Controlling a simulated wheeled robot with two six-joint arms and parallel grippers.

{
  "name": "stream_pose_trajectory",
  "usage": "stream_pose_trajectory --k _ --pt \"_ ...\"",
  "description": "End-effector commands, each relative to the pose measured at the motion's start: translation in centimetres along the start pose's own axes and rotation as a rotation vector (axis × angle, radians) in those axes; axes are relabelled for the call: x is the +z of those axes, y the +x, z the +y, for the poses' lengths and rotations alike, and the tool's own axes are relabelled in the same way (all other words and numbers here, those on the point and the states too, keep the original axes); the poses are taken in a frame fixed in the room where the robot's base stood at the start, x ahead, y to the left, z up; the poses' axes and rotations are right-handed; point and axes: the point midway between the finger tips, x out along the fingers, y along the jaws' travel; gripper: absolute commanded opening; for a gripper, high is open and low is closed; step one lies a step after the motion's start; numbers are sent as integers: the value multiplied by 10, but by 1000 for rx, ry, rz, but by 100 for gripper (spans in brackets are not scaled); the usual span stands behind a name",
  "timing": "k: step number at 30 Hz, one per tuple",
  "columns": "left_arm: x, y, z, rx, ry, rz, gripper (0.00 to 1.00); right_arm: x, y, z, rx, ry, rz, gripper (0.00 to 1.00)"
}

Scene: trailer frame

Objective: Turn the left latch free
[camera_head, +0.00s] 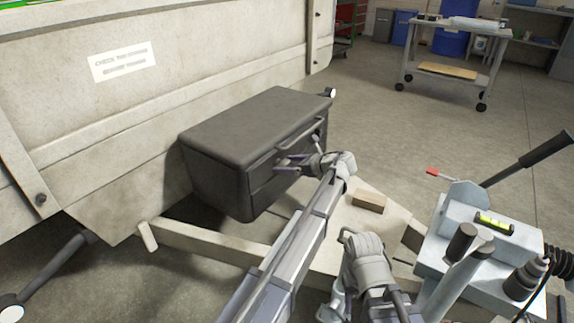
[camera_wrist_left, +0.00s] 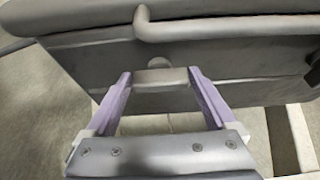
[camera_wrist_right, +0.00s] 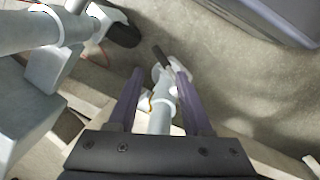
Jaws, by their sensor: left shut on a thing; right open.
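A dark grey toolbox (camera_head: 215,130) with a lid and a front handle bar (camera_head: 298,137) sits on the trailer frame. My left gripper (camera_head: 284,163) is at the toolbox front, below the bar. In the left wrist view, its purple fingers (camera_wrist_left: 160,80) close on both ends of a grey latch tab (camera_wrist_left: 162,75), with a round pivot just above it. The handle bar (camera_wrist_left: 220,27) runs above the latch in that view. My right gripper (camera_wrist_right: 157,78) is open over the trailer's front, with a pale metal post (camera_wrist_right: 160,117) visible between its fingers, contact unclear.
A wooden block (camera_head: 370,201) lies on the trailer frame right of my left arm. A jack-like assembly with a spirit level (camera_head: 494,223) and a long dark-gripped lever (camera_head: 543,148) stands at right. A wheeled cart (camera_head: 450,55) is far back; the floor between is clear.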

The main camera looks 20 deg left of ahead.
Motion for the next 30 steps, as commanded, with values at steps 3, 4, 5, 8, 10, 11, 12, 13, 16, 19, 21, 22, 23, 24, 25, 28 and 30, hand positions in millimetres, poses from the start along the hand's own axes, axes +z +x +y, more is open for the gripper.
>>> stream_pose_trajectory --k 3,4,5,8,10,11,12,13,16,19,21,22,23,24,25,28,30 --pt "-1 0 2 -10 -25 -1 34 0 1 0 0 0 0 50" --pt "-1 0 2 -14 -36 -1 34 0 1 0 0 0 0 50" --pt "-1 0 2 -19 -47 -1 34 0 1 0 0 0 0 50" --pt "-2 0 4 -42 -102 -1 34 0 2 0 0 0 0 50" --pt "-2 0 5 -63 -150 -1 34 0 4 0 0 1 0 50" --pt "-2 0 5 -73 -174 -1 34 0 4 0 0 1 0 50" --pt "-3 0 6 -86 -206 -1 34 0 5 0 0 1 0 50" --pt "-3 1 6 -97 -232 -1 34 0 6 -1 0 1 0 50" --pt "-4 1 8 -133 -320 -1 34 0 9 -1 0 2 0 50" --pt "-5 1 10 -169 -408 0 34 -1 13 -1 0 3 0 50" --pt "-6 2 10 -195 -470 0 34 -1 17 -2 0 4 0 50" --pt "-6 2 11 -205 -496 0 34 -1 18 -2 0 4 0 50" --pt "-6 2 11 -217 -522 0 34 -1 20 -2 0 4 0 50" --pt "-7 2 11 -231 -558 0 34 -1 22 -2 0 4 0 50" --pt "-7 2 12 -242 -584 1 34 -1 24 -2 0 4 0 50" --pt "-8 3 12 -278 -672 0 34 -2 30 -3 0 4 1 50" --pt "-9 3 13 -303 -734 2 34 -2 35 -4 0 4 1 50"
